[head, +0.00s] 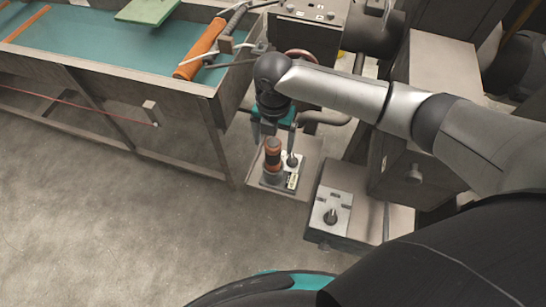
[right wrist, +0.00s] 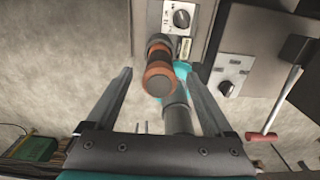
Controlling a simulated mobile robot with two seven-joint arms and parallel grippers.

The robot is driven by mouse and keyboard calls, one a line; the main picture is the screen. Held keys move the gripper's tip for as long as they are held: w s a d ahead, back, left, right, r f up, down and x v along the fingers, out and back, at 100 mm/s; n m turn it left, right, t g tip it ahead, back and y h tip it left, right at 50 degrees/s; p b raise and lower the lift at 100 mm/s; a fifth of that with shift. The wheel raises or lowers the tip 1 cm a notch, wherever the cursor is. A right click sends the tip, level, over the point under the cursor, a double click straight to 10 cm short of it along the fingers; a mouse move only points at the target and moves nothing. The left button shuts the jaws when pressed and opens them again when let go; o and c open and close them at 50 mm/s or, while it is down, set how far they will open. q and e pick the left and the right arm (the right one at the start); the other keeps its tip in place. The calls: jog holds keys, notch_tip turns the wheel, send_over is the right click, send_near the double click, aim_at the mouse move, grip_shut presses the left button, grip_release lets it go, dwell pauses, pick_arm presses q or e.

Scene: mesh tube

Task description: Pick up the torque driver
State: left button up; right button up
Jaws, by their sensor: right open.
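The torque driver (head: 272,155), with an orange and black grip, stands upright in a holder on a small plate beside a round knob. In the right wrist view the driver (right wrist: 159,72) appears between the two fingers, its orange-ringed end toward the camera. My right gripper (head: 272,133) is open and points down just above the driver. In the right wrist view its fingers (right wrist: 160,78) stand apart on either side of the driver, with a gap on each side. The lower part of the driver is hidden in its holder. My left gripper is not in view.
A plate with a knob (head: 331,213) stands to the right of the driver. A metal trough (head: 165,75) with a teal bed and an orange roller (head: 201,48) lies at the upper left. A lever with a red handle (right wrist: 262,136) shows in the right wrist view. The floor at left is clear.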

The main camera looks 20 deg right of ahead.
aim_at(273, 162)
notch_tip(273, 162, down, 5)
jog(key=shift+s+a+r, duration=0.15)
grip_shut()
dwell(0.7)
jog(key=shift+r, duration=0.1)
